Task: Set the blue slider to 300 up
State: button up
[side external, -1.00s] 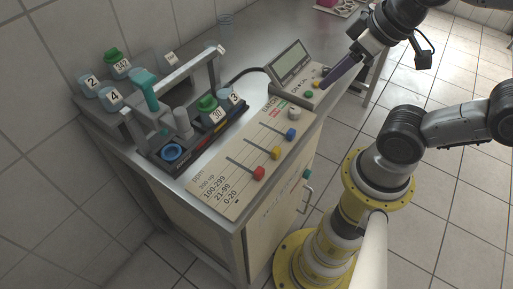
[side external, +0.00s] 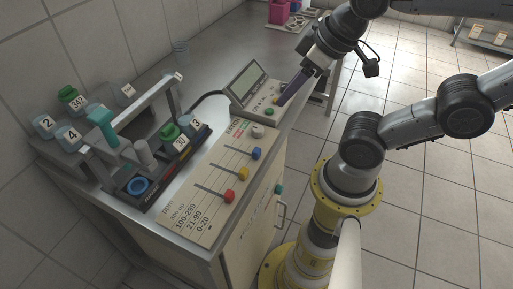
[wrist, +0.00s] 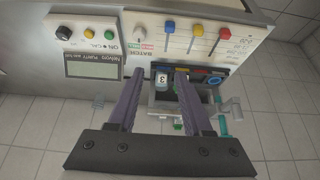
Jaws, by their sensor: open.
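The blue slider (side external: 257,153) is a small blue knob at the near, front-edge end of its slot on the cream panel (side external: 205,215). The printed scale (side external: 190,214) at the panel's left runs from 300 up at the back to 0-20 at the front. The blue slider also shows in the wrist view (wrist: 169,27). My gripper (side external: 282,100) has long purple fingers pointing down by the display console, behind and right of the blue slider and apart from it. In the wrist view my gripper (wrist: 159,58) is open and nothing shows held between its fingers.
The yellow slider (side external: 243,173) and red slider (side external: 229,196) sit beside the blue one, also at their near ends. A white knob (side external: 257,131) and the display console (side external: 247,85) stand behind. A rack (side external: 120,182) with numbered bottles lies left. Free floor lies right.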

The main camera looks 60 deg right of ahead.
jog(key=c, duration=0.5)
jog(key=shift+n, duration=0.6)
jog(key=shift+c, duration=1.1)
jog(key=shift+n, duration=0.6)
grip_shut()
notch_tip(320, 180, down, 8)
jog(key=s+a+n+g, duration=0.1)
jog(key=n, duration=1.5)
jog(key=s+a+n+g, duration=0.1)
jog(key=n, duration=1.6)
jog(key=shift+s+n+g, duration=0.3)
jog(key=shift+s+g, duration=0.1)
